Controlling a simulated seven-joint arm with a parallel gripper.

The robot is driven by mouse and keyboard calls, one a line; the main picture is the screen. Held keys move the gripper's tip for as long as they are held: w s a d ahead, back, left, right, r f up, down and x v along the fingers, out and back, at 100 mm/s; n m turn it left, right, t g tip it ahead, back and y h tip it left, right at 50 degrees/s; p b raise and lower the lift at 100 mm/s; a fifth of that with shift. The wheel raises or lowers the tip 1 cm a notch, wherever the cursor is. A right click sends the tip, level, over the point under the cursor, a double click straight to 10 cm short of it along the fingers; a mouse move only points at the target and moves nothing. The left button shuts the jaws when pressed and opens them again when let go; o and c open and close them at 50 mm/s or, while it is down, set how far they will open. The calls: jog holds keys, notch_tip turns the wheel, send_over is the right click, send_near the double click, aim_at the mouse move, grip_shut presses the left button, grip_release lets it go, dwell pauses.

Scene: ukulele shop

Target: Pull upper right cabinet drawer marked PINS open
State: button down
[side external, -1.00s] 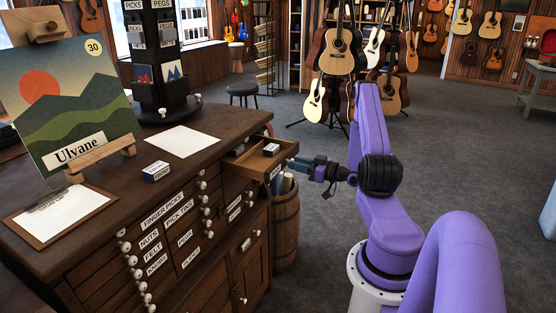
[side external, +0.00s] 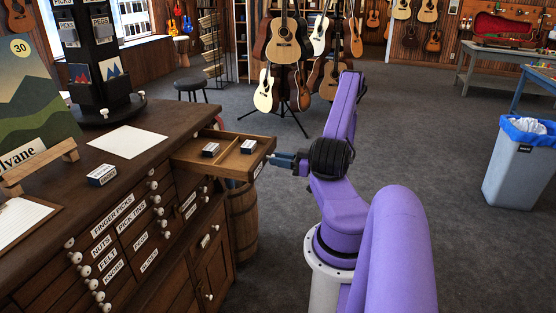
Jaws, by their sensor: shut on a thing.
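The upper right drawer (side external: 226,168) of the dark wooden cabinet (side external: 150,160) stands well out from the cabinet in the side external view. Its inside shows a divider and two small boxes, one on the left (side external: 210,149) and one on the right (side external: 248,146). Its front carries a white label (side external: 259,169), too small and angled to read. My gripper (side external: 276,160) is at the drawer's front face, shut on its knob, which the fingers hide.
On the cabinet top are a white sheet (side external: 128,140), a small box (side external: 102,175), a clipboard (side external: 18,222) and a dark display stand (side external: 90,60). A barrel (side external: 242,222) stands beneath the open drawer. Floor is clear right of my arm, up to a grey bin (side external: 520,168).

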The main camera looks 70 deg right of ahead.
jog(key=c, duration=0.9)
grip_release()
jog(key=s, duration=1.7)
jog(key=shift+s, duration=0.2)
